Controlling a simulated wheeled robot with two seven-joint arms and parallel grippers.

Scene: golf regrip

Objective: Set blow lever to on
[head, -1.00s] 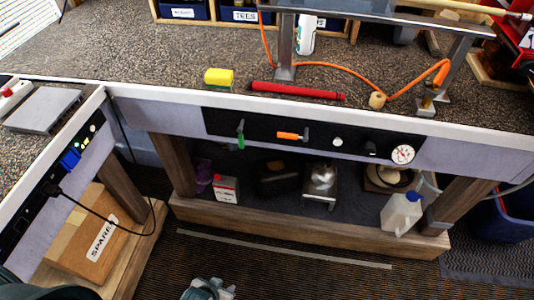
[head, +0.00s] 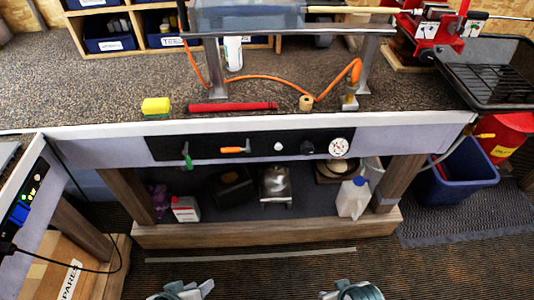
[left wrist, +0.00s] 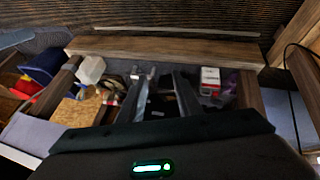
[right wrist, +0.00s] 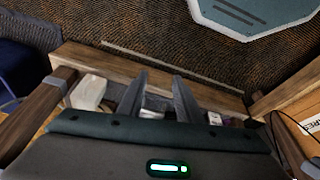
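A black control panel (head: 165,146) is set in the front of the workbench. At its left a green-handled lever (head: 187,158) hangs down. Beside it an orange-handled lever (head: 235,150) lies sideways. I see no readable label saying which is the blow lever. My left gripper (left wrist: 162,88) has its fingers apart and holds nothing; its arm shows at the bottom edge of the head view. My right gripper (right wrist: 157,86) also has its fingers apart and empty. Both arms are low in front of the bench, well away from the levers.
The panel also carries a white button (head: 278,146), a black knob (head: 307,147) and a gauge (head: 339,147). A red grip (head: 232,107) and a yellow sponge (head: 156,105) lie on the bench. A jug (head: 353,198) stands on the lower shelf. A blue bin (head: 456,178) stands at right.

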